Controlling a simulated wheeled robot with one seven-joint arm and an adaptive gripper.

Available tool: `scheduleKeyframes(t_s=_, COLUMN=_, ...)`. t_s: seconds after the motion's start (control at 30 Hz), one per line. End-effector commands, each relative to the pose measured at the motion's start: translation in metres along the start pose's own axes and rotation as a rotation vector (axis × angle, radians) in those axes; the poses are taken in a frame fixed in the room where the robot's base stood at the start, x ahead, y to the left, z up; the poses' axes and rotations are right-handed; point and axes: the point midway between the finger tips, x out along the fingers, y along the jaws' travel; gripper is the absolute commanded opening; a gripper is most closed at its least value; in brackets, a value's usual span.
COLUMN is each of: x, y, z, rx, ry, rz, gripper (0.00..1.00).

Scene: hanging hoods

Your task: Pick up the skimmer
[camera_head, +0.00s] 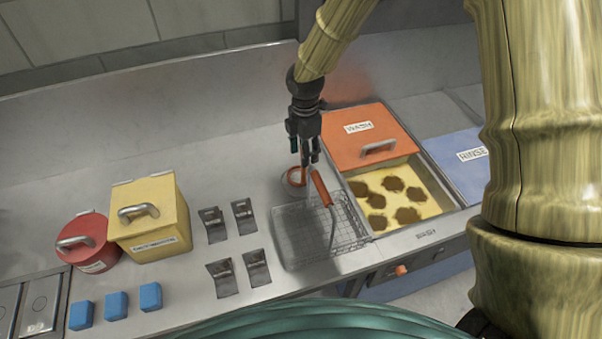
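My gripper (309,158) points down above the counter, at the back edge of the wire mesh basket (290,240). A long orange-red handle (320,188) stands tilted just below and right of the fingertips. A thin metal rod runs from it down over the basket. This looks like the skimmer, though its head is hard to make out against the mesh.
A blue RINSE lid (462,174) lies farther right. Left stand a yellow box (160,235), a red pot (95,258), metal clips (220,276) and blue blocks (116,305).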

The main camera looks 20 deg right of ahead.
Motion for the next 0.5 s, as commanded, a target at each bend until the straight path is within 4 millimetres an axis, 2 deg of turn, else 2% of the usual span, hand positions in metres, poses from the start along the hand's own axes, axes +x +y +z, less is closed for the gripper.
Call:
scheduleKeyframes(t_s=0.13, x=0.0005, y=-0.0001, z=0.0010, rx=0.002, ry=0.000, rz=0.000, gripper=0.44)
scheduleKeyframes(t_s=0.4, x=-0.0001, y=0.0000, z=0.0005, rx=0.001, ry=0.000, rz=0.000, gripper=0.00)
scheduleKeyframes(t_s=0.5, x=0.0000, y=-0.0001, z=0.0005, rx=0.001, ry=0.000, rz=0.000, gripper=0.00)
